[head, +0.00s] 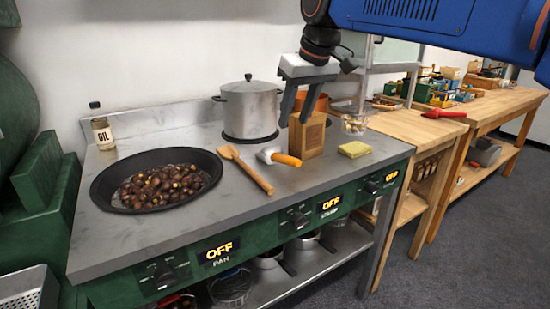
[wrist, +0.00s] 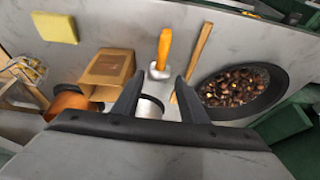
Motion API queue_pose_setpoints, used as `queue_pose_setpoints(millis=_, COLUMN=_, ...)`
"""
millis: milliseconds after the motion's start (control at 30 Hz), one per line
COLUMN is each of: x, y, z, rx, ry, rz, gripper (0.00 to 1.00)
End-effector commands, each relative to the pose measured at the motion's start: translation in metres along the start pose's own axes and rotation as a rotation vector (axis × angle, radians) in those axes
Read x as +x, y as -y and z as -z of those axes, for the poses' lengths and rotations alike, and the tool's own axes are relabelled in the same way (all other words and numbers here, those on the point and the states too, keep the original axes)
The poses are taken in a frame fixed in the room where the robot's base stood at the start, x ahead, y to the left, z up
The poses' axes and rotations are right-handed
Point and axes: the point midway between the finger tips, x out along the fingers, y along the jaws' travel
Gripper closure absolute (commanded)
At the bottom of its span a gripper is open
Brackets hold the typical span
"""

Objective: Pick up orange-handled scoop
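The orange-handled scoop lies on the grey metal counter, with its orange handle (head: 287,159) pointing to the front right and its metal head (head: 268,154) at the back left. In the wrist view its handle (wrist: 165,46) shows beyond my fingertips, with the metal head nearer to them. My gripper (head: 294,112) is open and empty, its fingers pointing down above the counter, behind the scoop and close to a brown box. The fingers also show apart in the wrist view (wrist: 157,92), and the scoop is not between them.
The brown box (head: 308,140) stands right of the scoop, a wooden spatula (head: 250,172) left of it. A pan of chestnuts (head: 103,192) is farther left, a lidded pot (head: 249,108) behind. A yellow sponge (head: 354,149) lies right. The counter in front of the scoop is clear.

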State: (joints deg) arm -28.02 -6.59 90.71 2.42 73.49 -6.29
Motion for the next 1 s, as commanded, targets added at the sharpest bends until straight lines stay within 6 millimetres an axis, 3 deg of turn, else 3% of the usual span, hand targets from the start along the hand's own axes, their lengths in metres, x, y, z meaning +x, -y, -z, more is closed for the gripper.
queue_pose_setpoints(millis=400, x=0.072, y=0.000, z=-0.001, rx=0.001, ry=0.002, rz=0.000, gripper=0.61)
queue_pose_setpoints(millis=733, x=0.095, y=0.001, z=-0.002, rx=0.001, ry=0.002, rz=0.000, gripper=0.61)
queue_pose_setpoints(millis=1000, x=0.130, y=0.003, z=-0.005, rx=0.000, ry=0.001, rz=0.000, gripper=0.61)
